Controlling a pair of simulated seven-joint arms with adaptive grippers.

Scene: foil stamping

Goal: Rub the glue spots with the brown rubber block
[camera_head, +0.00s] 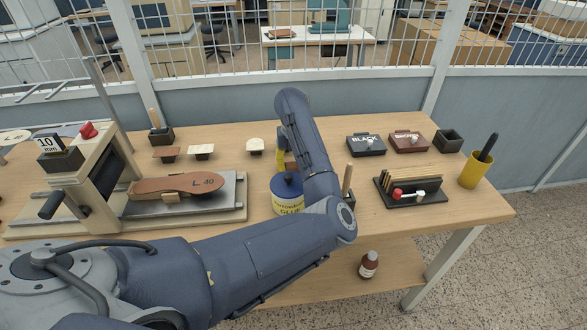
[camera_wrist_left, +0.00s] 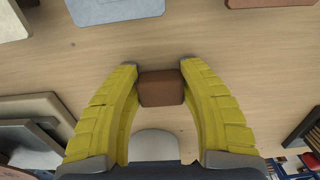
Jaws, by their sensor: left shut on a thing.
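The brown rubber block (camera_wrist_left: 161,88) is between the yellow fingertips of my left gripper (camera_wrist_left: 162,82) in the left wrist view. The gripper is shut on it, with bare wooden table beneath. In the head view my left gripper (camera_head: 281,154) is mostly hidden behind my own arm; only a bit of yellow finger shows. I cannot make out any glue spots. My right gripper is in neither view.
A glue tin (camera_head: 287,208) with a blue lid stands close by my arm. Small light pieces (camera_head: 255,146) lie behind. The press (camera_head: 96,180) is at left. A black rack (camera_head: 411,190) and a yellow cup (camera_head: 475,171) stand right. A bottle (camera_head: 369,264) is on the lower shelf.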

